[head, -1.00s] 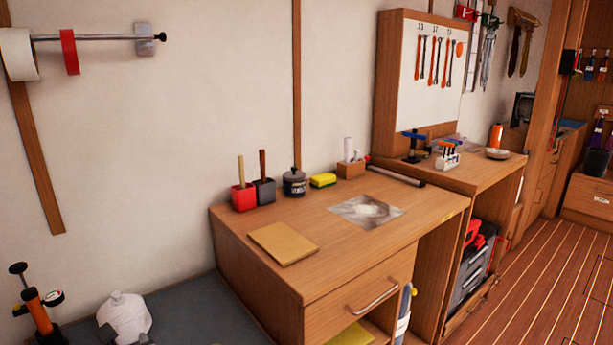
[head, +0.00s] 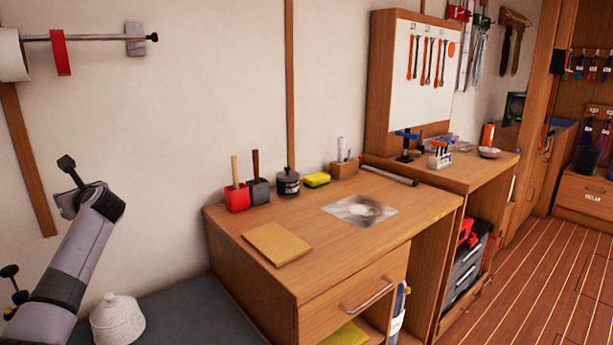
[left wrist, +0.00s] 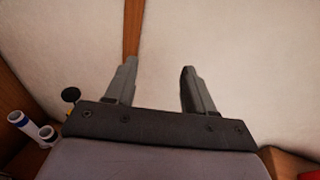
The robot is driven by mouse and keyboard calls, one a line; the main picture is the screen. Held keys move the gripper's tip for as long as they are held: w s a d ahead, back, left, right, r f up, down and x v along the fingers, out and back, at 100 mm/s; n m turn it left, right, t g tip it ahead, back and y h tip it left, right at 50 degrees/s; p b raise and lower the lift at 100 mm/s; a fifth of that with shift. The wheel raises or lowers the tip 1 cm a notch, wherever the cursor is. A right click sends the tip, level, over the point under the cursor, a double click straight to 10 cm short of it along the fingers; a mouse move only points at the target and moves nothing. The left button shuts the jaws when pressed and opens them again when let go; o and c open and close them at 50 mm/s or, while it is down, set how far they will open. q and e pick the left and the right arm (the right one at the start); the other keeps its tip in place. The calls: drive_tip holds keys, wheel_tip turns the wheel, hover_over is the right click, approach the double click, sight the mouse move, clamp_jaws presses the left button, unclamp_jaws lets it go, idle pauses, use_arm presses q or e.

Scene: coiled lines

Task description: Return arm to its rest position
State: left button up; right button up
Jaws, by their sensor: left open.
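My left arm rises from the lower left in the head view. Its gripper (head: 68,165) is raised in front of the pale wall, left of the wooden desk (head: 330,265). In the left wrist view the two fingers of this gripper (left wrist: 158,68) are spread apart with nothing between them. They point toward the bare wall and a brown wooden strip (left wrist: 133,30). My right gripper does not show in either view.
A white coiled line (head: 117,318) sits on the grey surface below the arm. The desk holds a yellow pad (head: 276,244) and small containers. Wooden floor is open at right.

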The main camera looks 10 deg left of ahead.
use_arm(q)
drive_tip(key=w+d+r+n+t+h, duration=0.1)
drive_tip(key=w+d+n+t+h, duration=0.85)
drive_tip(key=n, duration=1.35)
drive_tip(key=s+d+f+m+h, duration=0.2)
drive_tip(key=s+d+f, duration=0.1)
drive_tip(key=d+f, duration=1)
drive_tip(key=s+d+f+g+h, duration=0.1)
drive_tip(key=s+d+f, duration=0.4)
drive_tip(key=s+f, duration=0.2)
drive_tip(key=s+d+f+m+g+h, duration=0.1)
drive_tip(key=s+d+f+h, duration=0.1)
drive_tip(key=s+d+f, duration=0.3)
drive_tip(key=s+d+f+m+g+h, duration=0.1)
drive_tip(key=s+d+f, duration=0.4)
drive_tip(key=s+f, duration=0.4)
drive_tip(key=shift+d+f+g, duration=0.25)
drive_tip(key=shift+f+g, duration=0.1)
drive_tip(key=shift+f, duration=0.55)
drive_tip(key=s+d+f+g+h, duration=0.1)
drive_tip(key=s+d, duration=0.3)
drive_tip(key=s, duration=0.4)
drive_tip(key=s+d+f+g+h, duration=0.1)
drive_tip(key=s+d+f, duration=0.15)
drive_tip(key=s, duration=0.45)
wheel_tip(320, 180, up, 6)
drive_tip(key=p, duration=0.5)
drive_tip(key=shift+s+d+n+p, duration=0.3)
drive_tip(key=shift+s+n+p, duration=0.05)
drive_tip(key=shift+n+p, duration=0.05)
